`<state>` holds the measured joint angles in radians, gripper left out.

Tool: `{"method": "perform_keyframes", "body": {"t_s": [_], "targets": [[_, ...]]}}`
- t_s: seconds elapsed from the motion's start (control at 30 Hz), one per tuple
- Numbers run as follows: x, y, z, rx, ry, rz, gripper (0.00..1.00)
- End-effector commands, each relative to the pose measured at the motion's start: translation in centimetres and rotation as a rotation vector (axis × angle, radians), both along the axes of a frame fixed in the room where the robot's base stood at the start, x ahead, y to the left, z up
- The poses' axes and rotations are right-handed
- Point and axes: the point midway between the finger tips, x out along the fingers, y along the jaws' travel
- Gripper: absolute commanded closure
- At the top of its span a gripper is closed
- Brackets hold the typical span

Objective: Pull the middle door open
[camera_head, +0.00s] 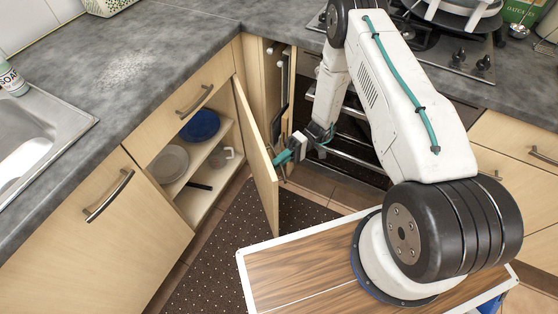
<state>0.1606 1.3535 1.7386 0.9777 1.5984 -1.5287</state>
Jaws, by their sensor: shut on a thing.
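The middle door (258,150) is a light wood cabinet door under the counter. It stands swung well out from its cabinet, seen nearly edge-on. The open cabinet (199,205) shows its shelf and contents. My gripper (283,158), with teal fingers, is at the door's outer face, on the right side of the door. It is shut on the door's handle, which is mostly hidden by the fingers and the door's edge.
Inside the cabinet are a blue bowl (201,125), a grey plate (170,163) and a glass jug (221,155). A closed door (95,225) is at left, a drawer (180,108) above. A dark dotted mat (215,255) covers the floor; the oven (355,150) stands behind my arm.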

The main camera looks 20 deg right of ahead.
Motion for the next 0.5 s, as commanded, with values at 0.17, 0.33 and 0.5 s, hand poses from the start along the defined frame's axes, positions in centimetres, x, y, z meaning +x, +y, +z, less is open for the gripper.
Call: {"method": "perform_keyframes", "body": {"t_s": [0.17,0.33,0.5], "targets": [[0.24,-0.02,0.01,-0.001,-0.005,-0.004,0.77],[0.16,-0.05,0.01,-0.001,-0.004,-0.004,0.64],[0.10,-0.08,0.08,0.000,-0.002,-0.004,0.64]]}}
